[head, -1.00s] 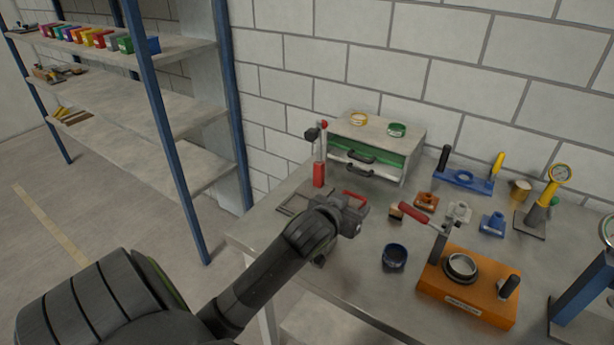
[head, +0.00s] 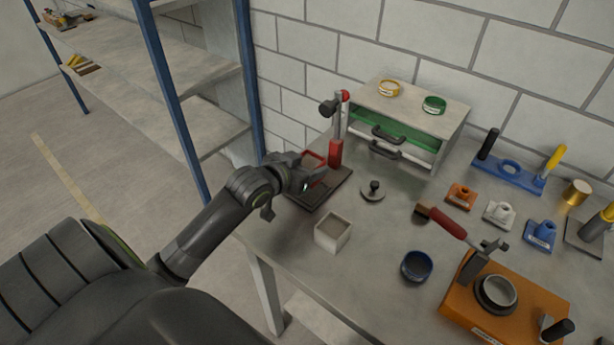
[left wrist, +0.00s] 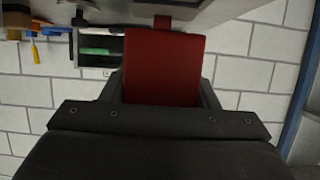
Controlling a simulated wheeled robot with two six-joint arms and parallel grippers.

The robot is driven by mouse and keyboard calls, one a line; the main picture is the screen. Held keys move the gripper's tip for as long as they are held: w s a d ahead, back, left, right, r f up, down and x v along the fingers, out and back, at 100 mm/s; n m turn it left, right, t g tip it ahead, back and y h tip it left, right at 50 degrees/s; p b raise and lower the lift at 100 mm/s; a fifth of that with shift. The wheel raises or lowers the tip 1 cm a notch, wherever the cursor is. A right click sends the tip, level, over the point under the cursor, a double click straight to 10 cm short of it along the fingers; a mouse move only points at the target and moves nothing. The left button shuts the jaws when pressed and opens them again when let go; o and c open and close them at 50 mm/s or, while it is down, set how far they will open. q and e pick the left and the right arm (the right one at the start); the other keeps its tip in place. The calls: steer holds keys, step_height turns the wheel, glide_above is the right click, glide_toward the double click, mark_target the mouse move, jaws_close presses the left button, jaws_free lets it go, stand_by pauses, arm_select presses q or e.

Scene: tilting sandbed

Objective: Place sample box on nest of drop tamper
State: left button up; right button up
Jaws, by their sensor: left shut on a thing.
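My left gripper (head: 303,180) is shut on a red, open-topped sample box (head: 314,159). In the left wrist view the red box (left wrist: 163,70) fills the space between the fingers. The drop tamper has a dark base plate (head: 327,192), an upright post and a red weight (head: 335,154). The box is at the left of the weight and appears over the back left part of the plate. I cannot tell whether it touches the plate. The gripper and box hide part of the plate, and the nest is not clearly visible. My right gripper is not in view.
A pale open box (head: 332,233) stands near the table's front edge. A dark knobbed disc (head: 373,190) lies right of the tamper, and a blue bowl (head: 416,266) farther right. A drawer cabinet (head: 410,120) stands behind. An orange fixture (head: 455,306) is at right.

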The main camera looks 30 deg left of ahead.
arm_select(q)
step_height(320, 180, down, 4)
steer(key=shift+w+f, duration=0.1)
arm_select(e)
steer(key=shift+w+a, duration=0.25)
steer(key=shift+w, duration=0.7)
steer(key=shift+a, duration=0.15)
arm_select(q)
steer(key=o, duration=1.1)
steer(key=shift+f, duration=0.1)
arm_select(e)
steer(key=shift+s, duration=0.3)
